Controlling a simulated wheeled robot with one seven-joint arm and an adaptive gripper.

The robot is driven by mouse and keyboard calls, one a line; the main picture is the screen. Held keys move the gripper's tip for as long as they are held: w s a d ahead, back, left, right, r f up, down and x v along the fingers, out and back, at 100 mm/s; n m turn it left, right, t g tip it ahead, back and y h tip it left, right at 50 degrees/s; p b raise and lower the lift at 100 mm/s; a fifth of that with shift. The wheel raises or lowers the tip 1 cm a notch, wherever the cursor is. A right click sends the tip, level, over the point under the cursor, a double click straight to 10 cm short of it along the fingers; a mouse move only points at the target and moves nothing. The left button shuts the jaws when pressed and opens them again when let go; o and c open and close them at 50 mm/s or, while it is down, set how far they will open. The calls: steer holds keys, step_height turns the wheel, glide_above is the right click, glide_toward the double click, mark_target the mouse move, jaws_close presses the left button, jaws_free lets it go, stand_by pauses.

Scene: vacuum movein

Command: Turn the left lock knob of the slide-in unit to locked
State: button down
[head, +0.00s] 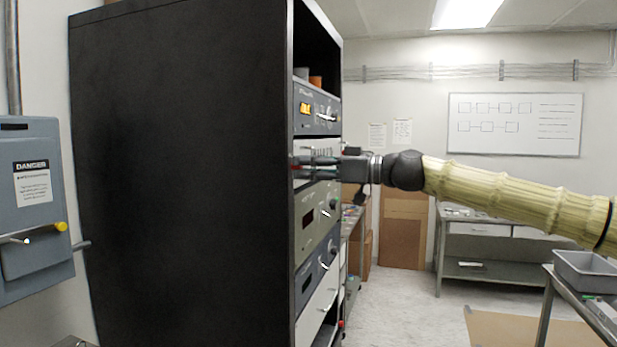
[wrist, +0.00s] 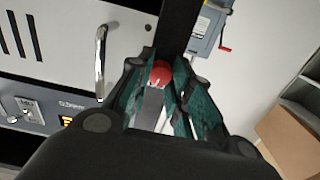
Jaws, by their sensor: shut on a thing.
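The slide-in unit (head: 320,150) has a pale front and sits in the black rack, seen at a steep angle in the head view. In the wrist view its pale panel (wrist: 60,42) fills the upper left, with dark slots and a chrome handle (wrist: 101,62). The left lock knob (wrist: 161,72) is red and round, with a small pale mark, near the panel's edge beside the rack post. My gripper (head: 308,162) is at the unit's front. In the wrist view its green-padded fingers (wrist: 161,82) are closed around the knob, hiding its sides. The knob is not distinguishable in the head view.
The black rack (head: 180,170) holds a unit with an amber display (head: 316,108) above and other units with handles below. A grey electrical box (head: 32,205) with a lever is on the left wall. Benches (head: 490,228) stand right; open floor lies between.

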steer(key=m+b, duration=0.2)
steer(key=m, duration=0.1)
steer(key=shift+m+b, duration=0.3)
steer(key=shift+m, duration=0.1)
steer(key=m+b, duration=0.1)
steer(key=m, duration=0.2)
steer(key=shift+m, duration=0.3)
steer(key=shift+r+m, duration=0.1)
steer(key=shift+m, duration=3.9)
steer(key=c, duration=1.3)
jaws_free()
steer(key=shift+o, duration=0.2)
